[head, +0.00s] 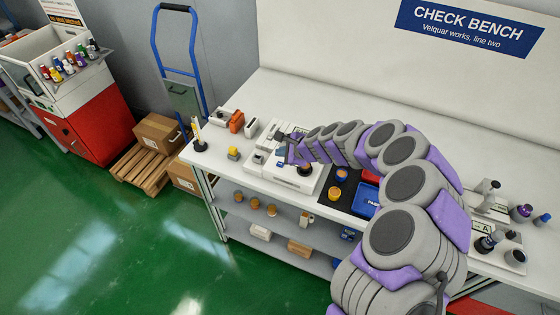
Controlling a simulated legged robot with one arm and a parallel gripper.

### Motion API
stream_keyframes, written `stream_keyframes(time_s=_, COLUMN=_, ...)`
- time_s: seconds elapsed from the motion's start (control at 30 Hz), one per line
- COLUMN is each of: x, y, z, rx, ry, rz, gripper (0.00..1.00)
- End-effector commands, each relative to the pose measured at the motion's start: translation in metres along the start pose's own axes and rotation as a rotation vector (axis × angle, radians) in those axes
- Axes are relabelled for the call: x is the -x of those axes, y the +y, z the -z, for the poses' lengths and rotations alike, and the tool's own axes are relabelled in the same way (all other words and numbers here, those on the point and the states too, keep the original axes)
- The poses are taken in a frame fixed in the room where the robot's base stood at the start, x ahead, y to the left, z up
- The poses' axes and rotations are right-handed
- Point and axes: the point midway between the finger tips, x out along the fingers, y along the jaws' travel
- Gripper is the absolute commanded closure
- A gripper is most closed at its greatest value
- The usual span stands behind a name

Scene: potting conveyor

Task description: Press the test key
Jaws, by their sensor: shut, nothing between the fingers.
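A white instrument (296,183) stands on the white check bench (222,146). It has a low base with a dark round part on top and small blue parts near its left side. My arm comes in from the lower right and curves over the bench. My gripper (290,156) is at the arm's far end, over the instrument, and looks small and partly merged with it. It is shut and holds nothing. I cannot make out the test key, or whether the gripper touches the instrument.
Left on the bench are a yellow piece (233,153), an orange-red piece (236,122) and an upright stand (198,136). A black mat (342,188) and blue tray (366,200) lie right of the instrument. Cups and instruments stand far right. Green floor is open at left.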

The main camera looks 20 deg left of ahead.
Motion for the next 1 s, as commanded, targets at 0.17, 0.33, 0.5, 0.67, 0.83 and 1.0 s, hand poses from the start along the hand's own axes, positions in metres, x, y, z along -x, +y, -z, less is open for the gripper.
stream_keyframes(time_s=0.17, x=0.014, y=-0.01, z=-0.01, rx=0.001, ry=0.0, rz=0.0, gripper=1.0)
stream_keyframes(time_s=0.33, x=0.019, y=-0.014, z=-0.015, rx=0.001, ry=0.0, rz=0.0, gripper=1.0)
stream_keyframes(time_s=0.5, x=0.018, y=-0.013, z=-0.014, rx=0.0, ry=0.0, rz=-0.001, gripper=1.0)
stream_keyframes(time_s=0.67, x=0.018, y=-0.013, z=-0.014, rx=0.0, ry=0.0, rz=-0.001, gripper=1.0)
stream_keyframes(time_s=0.83, x=0.018, y=-0.013, z=-0.014, rx=0.0, ry=0.0, rz=-0.001, gripper=1.0)
stream_keyframes(time_s=1.0, x=0.018, y=-0.013, z=-0.014, rx=0.0, ry=0.0, rz=-0.001, gripper=1.0)
